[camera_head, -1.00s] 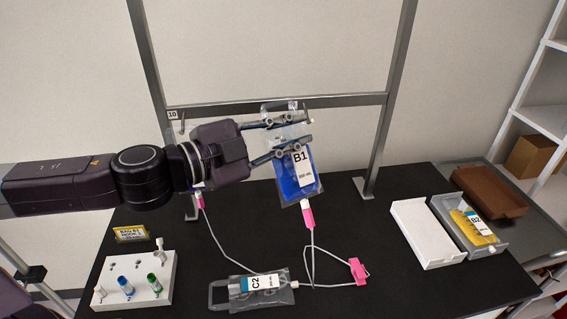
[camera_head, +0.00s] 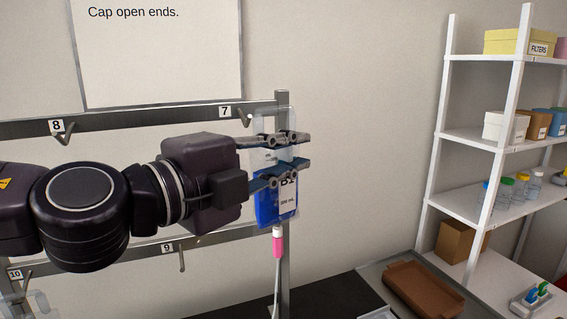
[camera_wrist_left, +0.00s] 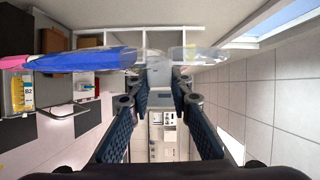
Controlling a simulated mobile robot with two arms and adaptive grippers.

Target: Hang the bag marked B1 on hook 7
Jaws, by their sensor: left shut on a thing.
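The bag marked B1 (camera_head: 268,208) is a clear pouch with blue liquid and a white label. It hangs upright from my left gripper (camera_head: 302,151), which is shut on its clear upper part. A pink connector (camera_head: 277,245) and a white tube hang below it. Hook 7 (camera_head: 243,118) is on the upper rail, beside its number plate (camera_head: 224,112). The bag and fingers are just right of the hook in the head view; I cannot tell their depth gap. The left wrist view shows the bag's blue part (camera_wrist_left: 85,60) beyond the fingers. My right gripper is out of view.
The rack's right post (camera_head: 283,270) stands behind the bag. A brown tray (camera_head: 425,290) and white shelves (camera_head: 470,135) are to the right.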

